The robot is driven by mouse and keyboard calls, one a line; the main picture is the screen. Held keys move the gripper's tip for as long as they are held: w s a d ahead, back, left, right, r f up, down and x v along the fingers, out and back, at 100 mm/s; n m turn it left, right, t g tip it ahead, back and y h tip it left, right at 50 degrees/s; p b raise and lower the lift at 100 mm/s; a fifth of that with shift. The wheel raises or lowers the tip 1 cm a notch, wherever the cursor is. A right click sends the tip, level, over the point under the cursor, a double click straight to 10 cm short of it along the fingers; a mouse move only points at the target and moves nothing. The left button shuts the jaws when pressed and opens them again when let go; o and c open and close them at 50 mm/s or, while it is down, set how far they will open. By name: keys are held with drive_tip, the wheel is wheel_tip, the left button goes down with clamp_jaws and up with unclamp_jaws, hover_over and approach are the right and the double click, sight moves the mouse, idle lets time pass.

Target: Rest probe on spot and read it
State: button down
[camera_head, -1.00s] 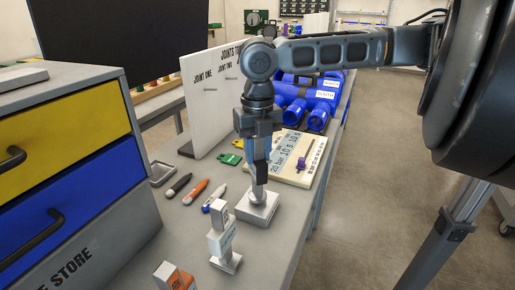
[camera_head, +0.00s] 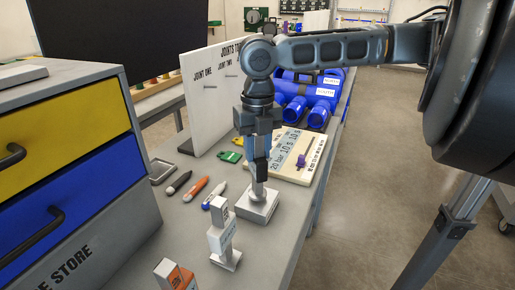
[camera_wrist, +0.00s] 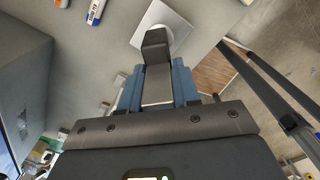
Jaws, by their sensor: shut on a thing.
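My gripper (camera_head: 258,150) points straight down over the bench, its jaws shut on a slim grey upright thing (camera_head: 258,186), which I take to be the probe. The jaws hide its upper part. Its lower end meets or stands just over a square silver block (camera_head: 257,208); I cannot tell whether it touches. The wrist view shows the block (camera_wrist: 180,28) beyond the fingers (camera_wrist: 157,85), with a round shape on its top. A dark block-like end between the fingers covers part of it. I see no marked spot or reading that I can make out for certain.
A white-and-grey device (camera_head: 222,232) and an orange-and-white one (camera_head: 175,275) stand in front. Pens (camera_head: 197,188) lie to the left. A lettered board (camera_head: 300,155) and blue pipes (camera_head: 310,95) are behind. A white panel (camera_head: 210,95) and drawer cabinet (camera_head: 75,170) stand left.

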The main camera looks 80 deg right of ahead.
drive_tip(key=shift+f, duration=0.75)
idle(3.0)
drive_tip(key=c, duration=0.7)
unclamp_jaws()
drive_tip(key=shift+r, duration=0.1)
drive_tip(key=shift+c, duration=0.2)
drive_tip(key=shift+r, duration=3.9)
drive_tip(key=shift+a, duration=0.1)
